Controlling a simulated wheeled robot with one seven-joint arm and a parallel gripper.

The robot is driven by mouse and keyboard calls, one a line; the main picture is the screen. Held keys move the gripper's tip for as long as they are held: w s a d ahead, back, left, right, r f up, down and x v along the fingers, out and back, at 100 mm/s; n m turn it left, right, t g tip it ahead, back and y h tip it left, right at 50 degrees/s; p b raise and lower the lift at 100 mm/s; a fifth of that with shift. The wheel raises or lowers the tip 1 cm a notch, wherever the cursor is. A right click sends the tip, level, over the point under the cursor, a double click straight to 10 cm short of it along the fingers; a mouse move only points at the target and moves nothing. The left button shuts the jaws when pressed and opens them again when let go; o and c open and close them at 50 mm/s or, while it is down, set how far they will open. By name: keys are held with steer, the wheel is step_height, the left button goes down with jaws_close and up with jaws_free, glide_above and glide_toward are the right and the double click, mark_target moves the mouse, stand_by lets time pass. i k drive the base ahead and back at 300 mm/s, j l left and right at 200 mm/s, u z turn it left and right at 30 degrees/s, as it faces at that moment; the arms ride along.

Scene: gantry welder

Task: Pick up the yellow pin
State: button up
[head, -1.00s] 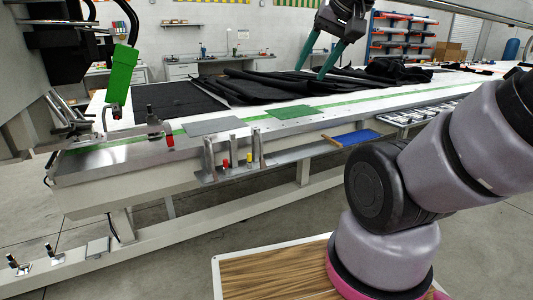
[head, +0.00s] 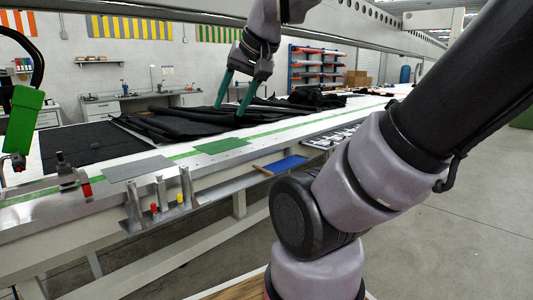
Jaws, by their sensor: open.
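The yellow pin (head: 180,198) is a small yellow piece standing low in the metal bracket (head: 160,205) on the near side of the long table. A red pin (head: 153,208) stands to its left in the same bracket. My gripper (head: 229,108) has two teal fingers pointing down, spread apart with nothing between them. It appears above and beyond the pin in the picture, in front of the black cloth, well apart from the pin. The pin's lower part is hidden by the bracket.
Black cloth (head: 175,122) covers much of the white table. A grey plate (head: 137,169), a green plate (head: 222,146) and a blue tray (head: 283,165) lie along the near side. A green welding head (head: 22,120) hangs at the left. Floor on the right is clear.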

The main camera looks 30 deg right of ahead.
mark_target(179, 198)
steer(key=z, duration=1.85)
steer(key=u, duration=1.85)
steer(key=i+j, duration=0.15)
steer(key=j, duration=0.25)
steer(key=i+j+z, duration=0.1)
steer(key=j, duration=0.3)
steer(key=i+j, duration=0.2)
steer(key=j, duration=0.2)
steer(key=i+j, duration=0.15)
steer(key=j, duration=0.25)
steer(key=z, duration=0.05)
